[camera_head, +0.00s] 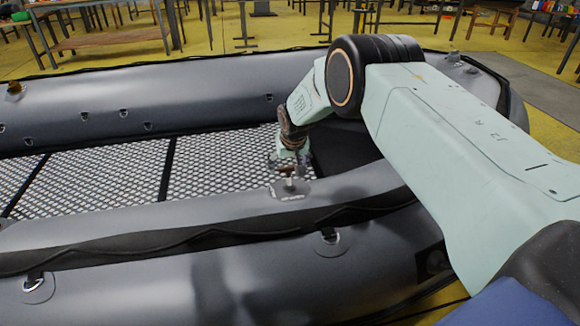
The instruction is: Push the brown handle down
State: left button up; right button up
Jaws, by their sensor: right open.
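A small brown handle (289,184) stands on a round grey base (290,192) on the near tube of the grey inflatable boat (190,209). My right arm reaches in from the right and bends down over the boat. My right gripper (288,170) is open and points down just above the handle. At this size I cannot tell whether the fingers touch it. My left gripper is not in view.
The boat's far tube (200,92) and patterned floor (100,177) lie behind the handle. Workbenches (110,37) stand at the back on a yellow floor (215,45).

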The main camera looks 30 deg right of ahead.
aim_at(289, 176)
jog(key=shift+c, duration=0.3)
grip_shut()
jog(key=shift+s+a+f+b, duration=0.1)
jog(key=shift+s+f+b, duration=0.1)
jog(key=shift+f, duration=0.55)
jog(key=shift+s+f+b, duration=0.15)
jog(key=shift+f, duration=0.6)
jog(key=shift+c, duration=2)
grip_release()
jog(key=o, duration=0.5)
jog(key=shift+c, duration=0.2)
jog(key=shift+r, duration=0.1)
jog(key=v, duration=1.2)
jog(key=shift+s, duration=0.1)
